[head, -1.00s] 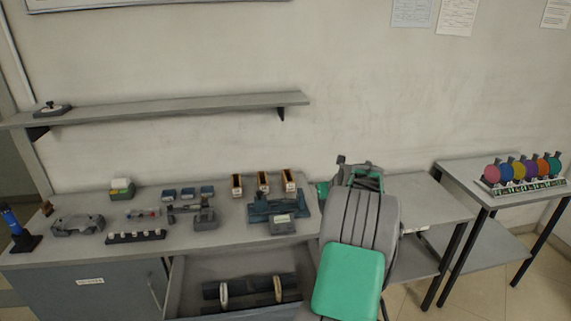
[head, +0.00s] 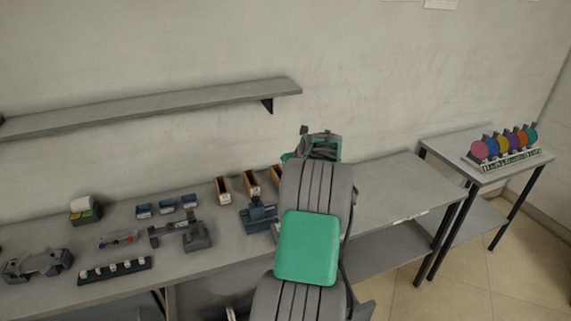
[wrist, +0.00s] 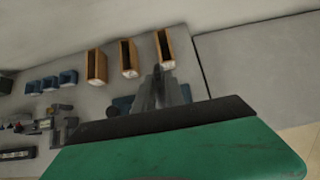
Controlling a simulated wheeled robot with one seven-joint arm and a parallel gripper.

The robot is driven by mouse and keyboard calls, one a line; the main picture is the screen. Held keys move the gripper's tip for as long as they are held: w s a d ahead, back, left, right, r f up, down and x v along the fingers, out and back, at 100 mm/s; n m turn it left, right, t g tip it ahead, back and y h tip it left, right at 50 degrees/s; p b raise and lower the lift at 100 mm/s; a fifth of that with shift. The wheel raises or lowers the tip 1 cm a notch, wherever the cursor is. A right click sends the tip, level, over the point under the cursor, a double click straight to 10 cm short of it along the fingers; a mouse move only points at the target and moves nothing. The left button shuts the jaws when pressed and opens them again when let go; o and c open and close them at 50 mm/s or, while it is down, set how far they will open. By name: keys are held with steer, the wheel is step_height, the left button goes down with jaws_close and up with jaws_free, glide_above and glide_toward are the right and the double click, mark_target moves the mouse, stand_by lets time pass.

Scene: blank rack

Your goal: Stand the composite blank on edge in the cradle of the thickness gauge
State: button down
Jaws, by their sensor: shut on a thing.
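My gripper (wrist: 157,80) shows in the wrist view as grey fingers close together beyond a green and black housing. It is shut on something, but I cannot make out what. In the head view my green and grey arm hides the fingertips. A blue device (head: 258,214) on the bench, which looks like the thickness gauge, is partly behind my arm. Its cradle is not clear. In the wrist view it is mostly hidden behind the gripper. I cannot pick out the composite blank for certain.
Wooden boxes (head: 223,189) stand behind the blue device. Small blue bins (head: 167,206) and a grey instrument (head: 190,236) are further left. A wall shelf (head: 160,103) is above. The right bench top (head: 395,190) is largely clear. Coloured discs stand in a rack (head: 513,161) on the far-right table.

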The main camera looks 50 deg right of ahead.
steer(key=shift+a+r, duration=0.1)
steer(key=shift+a, duration=0.05)
step_height(320, 180, down, 11)
steer(key=b, duration=0.4)
steer(key=shift+r+b, duration=0.15)
steer(key=shift+b, duration=0.2)
steer(key=c, duration=1.3)
jaws_free()
steer(key=shift+s, duration=0.1)
steer(key=shift+s+r, duration=0.25)
steer(key=b+v, duration=0.1)
steer(key=v, duration=0.6)
steer(key=shift+w+a+b, duration=0.1)
steer(key=shift+a+b, duration=0.15)
steer(key=shift+b, duration=0.1)
